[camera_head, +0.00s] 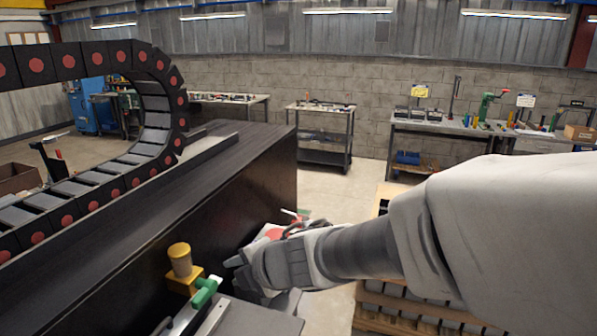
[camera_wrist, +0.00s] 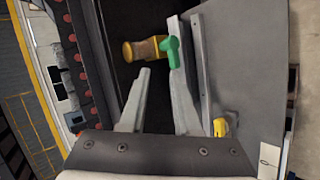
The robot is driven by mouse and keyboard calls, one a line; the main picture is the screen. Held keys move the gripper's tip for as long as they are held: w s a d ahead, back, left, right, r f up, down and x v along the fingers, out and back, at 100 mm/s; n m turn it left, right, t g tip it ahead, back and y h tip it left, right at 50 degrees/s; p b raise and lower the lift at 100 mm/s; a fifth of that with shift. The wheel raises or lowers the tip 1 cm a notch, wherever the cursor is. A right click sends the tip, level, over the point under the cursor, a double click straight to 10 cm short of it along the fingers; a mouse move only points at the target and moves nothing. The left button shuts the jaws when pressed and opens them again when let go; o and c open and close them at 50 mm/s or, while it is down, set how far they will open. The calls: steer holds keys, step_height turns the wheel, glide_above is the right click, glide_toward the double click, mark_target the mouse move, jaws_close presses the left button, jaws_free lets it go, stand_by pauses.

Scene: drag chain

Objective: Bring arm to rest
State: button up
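My arm reaches in from the right in the head view, with my gripper (camera_head: 243,268) low beside the dark bench side. In the wrist view my gripper (camera_wrist: 160,82) has its two grey fingers apart, with nothing seen between them. A yellow post with a brownish middle (camera_head: 180,262) stands just left of it, also ahead of the fingers in the wrist view (camera_wrist: 142,49). A green handle (camera_head: 205,291) on a pale metal rail lies near it, and also shows in the wrist view (camera_wrist: 173,53). I cannot tell whether a finger touches the rail.
A large black drag chain with red discs (camera_head: 165,85) curves over the long dark bench (camera_head: 225,180) at left. A pallet (camera_head: 420,310) stands under my arm at right. A cart (camera_head: 322,135) and workbench (camera_head: 450,128) stand far back, with clear floor before them.

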steer(key=w+d+r+m+t+h+b, duration=0.1)
steer(key=w+d+r+m+t+h, duration=0.1)
steer(key=d+m, duration=0.4)
steer(key=w+d+r+m+t+h+b, duration=0.1)
steer(key=w+d+r+m+t+h, duration=0.15)
steer(key=d, duration=0.55)
steer(key=s+d+f+m+g+h+b, duration=0.1)
steer(key=s+d+m+h, duration=0.4)
steer(key=d+m, duration=0.5)
steer(key=s+d+f+m+g+y+b, duration=0.1)
steer(key=s+f+m+g, duration=0.1)
steer(key=s, duration=0.5)
steer(key=s+d+f+m+g+b, duration=0.1)
steer(key=s+d+f+m+g, duration=0.1)
steer(key=s+f+m, duration=0.2)
steer(key=s+m, duration=0.3)
steer(key=s, duration=0.1)
steer(key=shift+d+g+y+b, duration=0.15)
steer(key=shift+g+y+b, duration=0.2)
steer(key=shift+b, duration=0.05)
